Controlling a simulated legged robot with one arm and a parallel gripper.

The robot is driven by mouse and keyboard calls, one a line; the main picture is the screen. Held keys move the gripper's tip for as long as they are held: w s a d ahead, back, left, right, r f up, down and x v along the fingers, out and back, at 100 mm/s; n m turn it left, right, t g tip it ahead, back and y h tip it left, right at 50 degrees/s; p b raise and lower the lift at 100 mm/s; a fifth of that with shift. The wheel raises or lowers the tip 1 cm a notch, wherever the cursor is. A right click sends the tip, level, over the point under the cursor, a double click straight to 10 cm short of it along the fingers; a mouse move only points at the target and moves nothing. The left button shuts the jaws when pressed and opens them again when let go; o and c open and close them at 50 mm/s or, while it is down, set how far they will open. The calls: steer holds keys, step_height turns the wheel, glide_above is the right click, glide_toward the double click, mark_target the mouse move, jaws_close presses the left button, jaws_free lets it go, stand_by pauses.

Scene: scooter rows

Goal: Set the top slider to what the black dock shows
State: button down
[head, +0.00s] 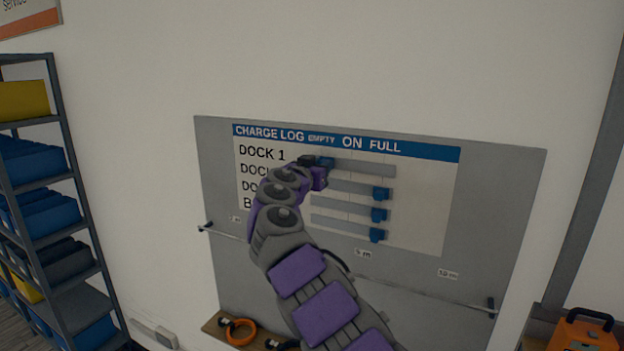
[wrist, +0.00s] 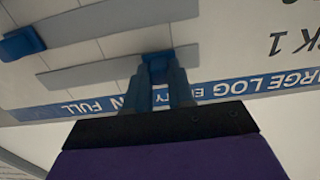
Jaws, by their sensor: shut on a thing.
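The top slider's track (head: 365,170), in the DOCK 1 row of the charge log board (head: 520,190), runs from under EMPTY to under FULL. Its blue knob (wrist: 158,62) is near the left, EMPTY end; the wrist view shows the board upside down. My gripper (wrist: 161,80) is shut on this knob, one finger on each side. In the head view my gripper (head: 318,163) is at the left end of the top track, and my arm hides part of the lower row labels. The black dock is not in view.
Lower sliders have blue knobs (head: 381,193), (head: 379,214), (head: 377,235) at their right ends. A rail (head: 430,288) crosses the board below. Shelves with bins (head: 45,215) stand left. An orange case (head: 583,331) is at lower right, an orange ring (head: 240,332) on a ledge below.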

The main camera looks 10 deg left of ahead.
steer(key=s+d+b, duration=0.1)
steer(key=d+b, duration=0.3)
steer(key=s+d+b, duration=0.2)
steer(key=d+b, duration=0.2)
steer(key=b, duration=0.1)
steer(key=s+d+b, duration=0.1)
steer(key=d+b, duration=0.3)
steer(key=shift+s+d+f, duration=0.2)
steer(key=shift+s+d, duration=0.1)
steer(key=shift+s+d+r+b, duration=0.1)
steer(key=shift+s+d+b, duration=0.05)
steer(key=shift+d+b, duration=0.25)
steer(key=shift+s+d+r+b, duration=0.15)
steer(key=shift+d+b, duration=0.1)
steer(key=shift+d, duration=0.25)
steer(key=shift+f, duration=0.1)
steer(key=c, duration=1.4)
jaws_free()
steer(key=o, duration=0.3)
steer(key=shift+s+d, duration=0.1)
steer(key=shift+s, duration=0.05)
steer(key=shift+o, duration=0.7)
